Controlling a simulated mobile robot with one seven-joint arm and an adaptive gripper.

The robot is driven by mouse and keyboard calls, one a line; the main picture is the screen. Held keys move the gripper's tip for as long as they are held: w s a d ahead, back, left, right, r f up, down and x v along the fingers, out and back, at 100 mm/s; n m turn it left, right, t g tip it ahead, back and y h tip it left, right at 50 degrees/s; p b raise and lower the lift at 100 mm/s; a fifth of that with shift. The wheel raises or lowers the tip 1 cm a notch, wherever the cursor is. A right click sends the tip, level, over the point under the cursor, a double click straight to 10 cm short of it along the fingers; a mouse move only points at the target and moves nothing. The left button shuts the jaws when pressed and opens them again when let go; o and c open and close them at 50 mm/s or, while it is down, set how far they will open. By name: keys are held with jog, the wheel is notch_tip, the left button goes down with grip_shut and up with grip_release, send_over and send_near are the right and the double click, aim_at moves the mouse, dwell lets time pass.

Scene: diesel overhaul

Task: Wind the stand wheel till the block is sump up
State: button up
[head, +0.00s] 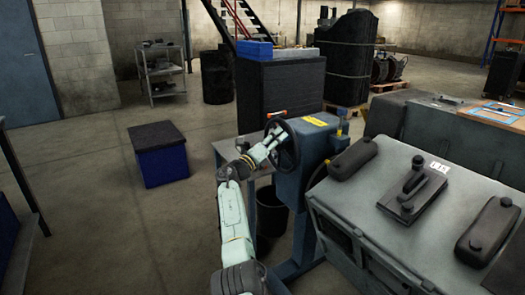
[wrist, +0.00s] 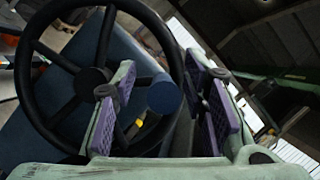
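The stand wheel (head: 294,148) is a dark spoked handwheel on the left side of the blue stand head (head: 318,135). It fills the left of the wrist view (wrist: 38,100). My gripper (head: 270,146) is at the wheel's near left side. In the wrist view its purple-padded fingers (wrist: 163,108) are apart, with the wheel's rim and a round blue knob (wrist: 165,95) showing between them. I cannot tell whether either pad touches. The grey engine block (head: 345,213) is right of the stand head, with dark elongated covers and a handled black part on its upper face.
A grey bench top (head: 229,152) and a dark bin (head: 270,212) are behind and below my arm. A blue box with a black top (head: 163,165) is on the floor to the left. A tall dark cabinet (head: 275,95) stands behind the wheel.

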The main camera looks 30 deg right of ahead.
jog(key=v, duration=1.1)
jog(key=shift+c, duration=0.4)
